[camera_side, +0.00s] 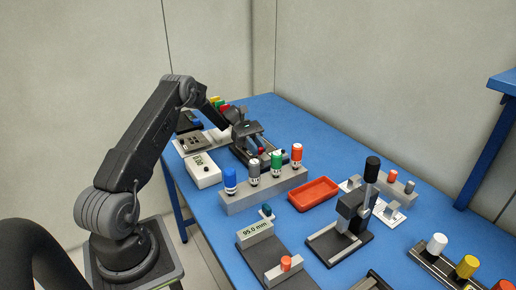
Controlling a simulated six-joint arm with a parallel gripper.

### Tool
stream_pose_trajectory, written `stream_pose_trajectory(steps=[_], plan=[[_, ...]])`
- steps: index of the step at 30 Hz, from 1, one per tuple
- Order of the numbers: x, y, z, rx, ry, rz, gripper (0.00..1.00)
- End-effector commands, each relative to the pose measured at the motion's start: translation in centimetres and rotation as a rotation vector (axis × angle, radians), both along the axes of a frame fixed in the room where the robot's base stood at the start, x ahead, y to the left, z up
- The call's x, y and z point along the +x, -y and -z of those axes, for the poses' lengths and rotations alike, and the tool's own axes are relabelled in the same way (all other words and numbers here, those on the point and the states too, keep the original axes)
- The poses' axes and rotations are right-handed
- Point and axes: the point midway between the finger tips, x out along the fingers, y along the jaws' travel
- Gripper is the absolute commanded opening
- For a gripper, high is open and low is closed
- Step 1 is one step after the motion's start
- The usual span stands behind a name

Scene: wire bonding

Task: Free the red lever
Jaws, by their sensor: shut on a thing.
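My gripper (257,146) is at the far side of the blue table, over a dark device (240,154) with a grey frame. It appears shut on a small red part, which looks like the red lever (261,151). The jaws and the lever are very small here, and their exact contact is hard to make out. The lever's base is partly hidden by the device and my gripper.
In front of the device stands a grey block (262,190) with blue, grey, green and red capped tools. A white meter box (203,170) is to the left. A red tray (314,194) and a black-knobbed lever press (355,208) stand to the right.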

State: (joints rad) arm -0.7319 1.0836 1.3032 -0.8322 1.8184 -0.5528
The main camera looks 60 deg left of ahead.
Motion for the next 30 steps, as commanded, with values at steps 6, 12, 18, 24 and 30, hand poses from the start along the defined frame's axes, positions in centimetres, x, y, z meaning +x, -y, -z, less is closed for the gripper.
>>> stream_pose_trajectory(steps=[6,12,18,24,30], plan=[[0.01,-0.04,-0.04,-0.009,0.000,0.000,0.00],[0.01,-0.03,-0.03,-0.008,0.000,0.000,0.00],[0.01,-0.02,-0.02,-0.008,0.000,0.000,0.36],[0.00,-0.02,0.00,-0.007,-0.001,0.000,0.45],[0.02,-0.42,-0.07,-0.007,0.000,0.000,0.45]])
